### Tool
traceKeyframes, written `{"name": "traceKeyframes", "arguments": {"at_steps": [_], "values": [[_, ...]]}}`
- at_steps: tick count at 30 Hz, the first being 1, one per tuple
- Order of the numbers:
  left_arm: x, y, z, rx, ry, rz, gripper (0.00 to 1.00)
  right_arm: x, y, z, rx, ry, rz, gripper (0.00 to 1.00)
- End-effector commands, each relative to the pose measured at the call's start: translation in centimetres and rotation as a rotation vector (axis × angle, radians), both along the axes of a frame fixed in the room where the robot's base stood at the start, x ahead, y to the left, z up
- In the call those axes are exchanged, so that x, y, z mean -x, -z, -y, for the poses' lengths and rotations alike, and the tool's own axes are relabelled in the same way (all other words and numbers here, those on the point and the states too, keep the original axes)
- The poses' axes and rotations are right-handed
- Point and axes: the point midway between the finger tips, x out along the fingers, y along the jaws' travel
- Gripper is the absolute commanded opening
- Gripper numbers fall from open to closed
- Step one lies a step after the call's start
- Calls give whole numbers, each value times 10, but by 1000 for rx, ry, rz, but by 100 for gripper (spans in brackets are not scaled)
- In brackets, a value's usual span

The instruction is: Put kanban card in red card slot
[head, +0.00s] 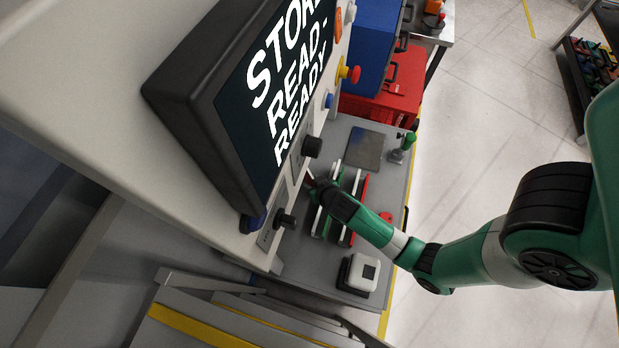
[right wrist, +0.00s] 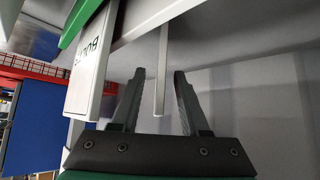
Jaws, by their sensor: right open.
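My right gripper (head: 314,187) is open at the console's lower edge, over the green holder (head: 319,222). In the right wrist view its two fingers (right wrist: 160,74) stand apart, with a thin pale upright strip (right wrist: 161,72) showing between them; I cannot tell whether they touch it. A white lettered card-like panel (right wrist: 88,62) is left of the fingers, below a green edge (right wrist: 82,18). I cannot tell which piece is the kanban card. The red slot (head: 361,194) lies to the right of the gripper, partly hidden by my arm. My left gripper is not in view.
The black-framed screen (head: 285,85) and its knobs overhang the bench from the left. A dark flat plate (head: 365,148), a green-topped lever (head: 405,145) and a white box (head: 361,273) are on the grey bench. A red case (head: 390,95) stands at the back.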

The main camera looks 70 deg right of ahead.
Motion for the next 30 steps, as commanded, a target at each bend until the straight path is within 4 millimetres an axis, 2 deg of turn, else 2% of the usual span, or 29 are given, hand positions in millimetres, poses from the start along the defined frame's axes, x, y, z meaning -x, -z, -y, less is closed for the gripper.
{"name": "traceKeyframes", "arguments": {"at_steps": [6, 8, 14, 30], "values": [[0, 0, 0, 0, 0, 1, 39, -1, 1, 1, 0, -1, 0, 45], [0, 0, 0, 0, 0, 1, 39, -1, 1, 1, 0, -1, 0, 36], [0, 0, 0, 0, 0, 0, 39, -1, 1, 1, 0, -1, 0, 0], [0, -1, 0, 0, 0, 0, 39, -1, -1, 1, 1, -1, 1, 0]]}}
